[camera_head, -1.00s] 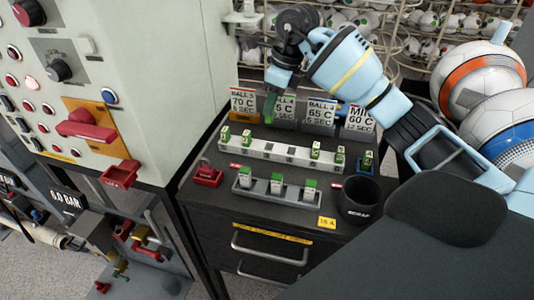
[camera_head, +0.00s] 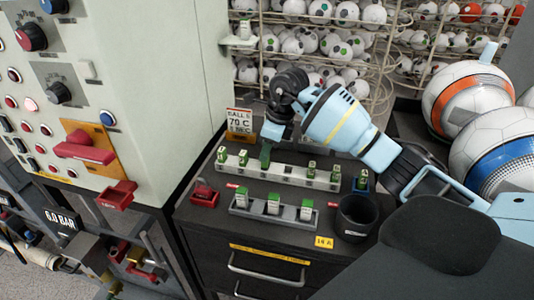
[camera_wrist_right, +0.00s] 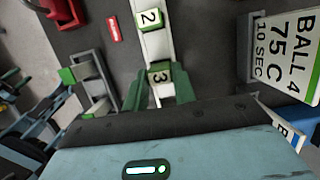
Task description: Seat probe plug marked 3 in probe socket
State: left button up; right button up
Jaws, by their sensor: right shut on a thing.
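My right gripper (camera_head: 266,156) reaches down from the back onto the long white rack (camera_head: 290,174). In the right wrist view its green fingers (camera_wrist_right: 160,88) are shut on the plug marked 3 (camera_wrist_right: 160,74), a white block with a green border on its top. The plug is over the white strip of the rack; I cannot tell whether it is lifted out. The plug marked 2 (camera_wrist_right: 150,18) stands further along the same strip. I cannot identify the probe socket for certain. My left gripper is not in view.
A grey rack with three green-topped plugs (camera_head: 273,206) stands in front. A black cup (camera_head: 356,218) is at right and a red block (camera_head: 204,194) at left. The BALL 4 card (camera_wrist_right: 286,58) stands close by the gripper. The control cabinet (camera_head: 165,70) rises at left.

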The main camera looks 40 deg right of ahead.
jog(key=shift+f, duration=0.85)
jog(key=shift+f, duration=0.2)
jog(key=o, duration=1)
jog(key=shift+r, duration=0.1)
